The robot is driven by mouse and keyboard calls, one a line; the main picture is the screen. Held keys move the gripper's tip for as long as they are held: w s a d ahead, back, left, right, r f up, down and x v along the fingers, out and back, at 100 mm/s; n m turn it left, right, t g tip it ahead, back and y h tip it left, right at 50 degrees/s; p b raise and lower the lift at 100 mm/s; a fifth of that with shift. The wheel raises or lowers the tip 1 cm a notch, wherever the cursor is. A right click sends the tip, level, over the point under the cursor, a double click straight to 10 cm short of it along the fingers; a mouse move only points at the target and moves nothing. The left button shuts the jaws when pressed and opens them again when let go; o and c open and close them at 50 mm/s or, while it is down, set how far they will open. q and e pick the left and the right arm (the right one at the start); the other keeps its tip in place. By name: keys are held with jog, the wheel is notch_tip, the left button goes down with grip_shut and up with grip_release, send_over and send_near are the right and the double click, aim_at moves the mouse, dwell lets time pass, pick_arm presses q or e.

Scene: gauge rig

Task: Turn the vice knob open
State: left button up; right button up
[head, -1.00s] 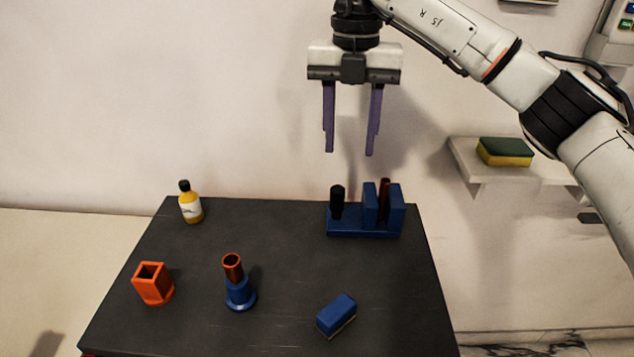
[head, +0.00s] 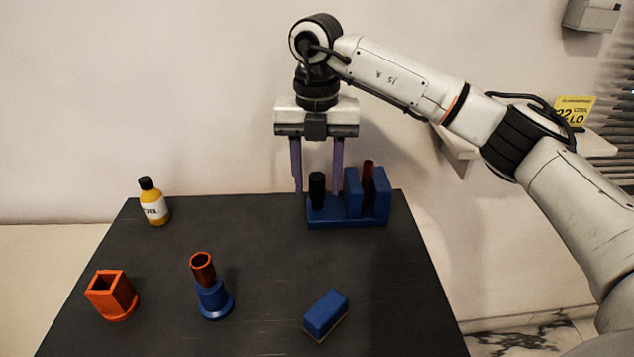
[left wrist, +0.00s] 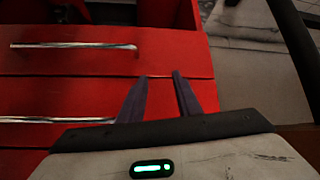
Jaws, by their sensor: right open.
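The vice is blue, with a base (head: 345,222) at the back right of the dark table. Its upright black knob (head: 317,190) stands at the left end. Two blue jaw blocks (head: 381,194) stand at the right, with a dark red tube (head: 368,180) between them. My right gripper (head: 318,192) is open and points down. Its purple fingers show on either side of the knob; I cannot tell their exact depth or whether they touch it. My left gripper (left wrist: 160,76) shows only in the left wrist view, open and empty, in front of red drawers.
On the table (head: 255,270) are a yellow bottle (head: 154,205), an orange square holder (head: 112,295), a blue stand (head: 214,300) with a copper tube (head: 203,268), and a blue block (head: 326,313). Red drawers (left wrist: 70,95) with metal handles face my left gripper. A wall shelf (head: 460,148) is behind my right arm.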

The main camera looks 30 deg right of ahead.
jog(key=shift+f, duration=0.5)
jog(key=shift+c, duration=0.3)
jog(key=c, duration=1)
